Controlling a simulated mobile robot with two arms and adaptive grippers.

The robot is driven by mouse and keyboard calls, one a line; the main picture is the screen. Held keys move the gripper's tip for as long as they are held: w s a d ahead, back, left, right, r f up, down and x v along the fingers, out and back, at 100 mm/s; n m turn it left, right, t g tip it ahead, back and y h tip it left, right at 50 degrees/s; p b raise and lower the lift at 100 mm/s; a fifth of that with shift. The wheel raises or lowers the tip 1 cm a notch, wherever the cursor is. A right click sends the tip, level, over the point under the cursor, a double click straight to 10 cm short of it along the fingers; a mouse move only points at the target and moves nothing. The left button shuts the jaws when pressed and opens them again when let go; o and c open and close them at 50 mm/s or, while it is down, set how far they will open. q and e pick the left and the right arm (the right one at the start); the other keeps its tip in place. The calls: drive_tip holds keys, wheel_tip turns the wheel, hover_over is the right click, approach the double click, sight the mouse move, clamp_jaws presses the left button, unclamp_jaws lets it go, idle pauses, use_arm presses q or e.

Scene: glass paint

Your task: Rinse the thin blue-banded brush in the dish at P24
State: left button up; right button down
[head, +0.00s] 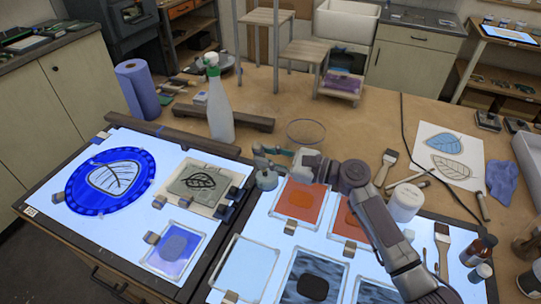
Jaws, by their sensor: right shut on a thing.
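My right gripper (266,157) reaches left from the wrist across the back edge of the right light panel. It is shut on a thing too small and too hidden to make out. A clear round glass dish (306,131) stands on the table behind the gripper. I cannot pick out a blue band on any brush, nor read a P24 mark. My left gripper is not in view.
A white-green spray bottle (219,105) stands left of the gripper. A blue paper roll (138,90) is at the left. Framed panes lie on the light panels. A white jar (404,203), a flat brush (387,166) and a leaf drawing (446,155) are at the right.

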sight(261, 146)
drive_tip(key=shift+s+d, duration=0.25)
drive_tip(key=shift+d, duration=0.4)
drive_tip(key=shift+w+a, duration=0.3)
drive_tip(key=shift+a, duration=0.35)
drive_tip(key=shift+s+d+p, duration=0.3)
drive_tip(key=shift+d+p, duration=0.1)
drive_tip(key=shift+d, duration=0.25)
drive_tip(key=shift+w+a, duration=0.3)
drive_tip(key=shift+a, duration=0.35)
drive_tip(key=shift+s+d, duration=0.15)
drive_tip(key=shift+d, duration=0.2)
drive_tip(key=shift+s+a+r+p, duration=0.15)
drive_tip(key=shift+s+r+p, duration=0.1)
drive_tip(key=shift+r+p, duration=0.8)
drive_tip(key=shift+s+a+r+p, duration=0.1)
drive_tip(key=shift+s+r+p, duration=0.15)
drive_tip(key=shift+r+p, duration=0.75)
wheel_tip(261, 146, up, 4)
drive_tip(key=p, duration=0.4)
